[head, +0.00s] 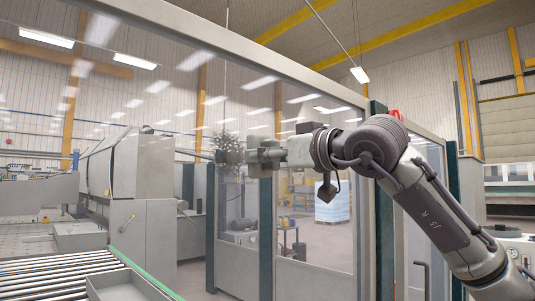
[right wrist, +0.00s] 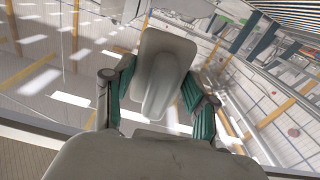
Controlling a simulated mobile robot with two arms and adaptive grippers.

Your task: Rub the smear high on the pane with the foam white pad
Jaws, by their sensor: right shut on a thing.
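The pane (head: 330,180) is a large clear sheet in a grey frame, with lamp reflections on it. A dark speckled smear (head: 225,140) shows on it, just above and left of my right gripper's end. My right gripper (head: 262,157) reaches in from the right, level with the lower part of the smear. In the right wrist view, its green-lined fingers (right wrist: 158,100) are shut on the grip of the foam white pad (right wrist: 168,48), which faces the pane. I cannot tell whether the pad touches the glass. My left gripper is out of view.
The grey frame's top rail (head: 230,45) runs above the pane. Dark green posts (head: 266,225) stand lower down, and a roller conveyor (head: 60,275) lies at lower left. Behind the pane are a wrapped stack (head: 332,203) and a blue table.

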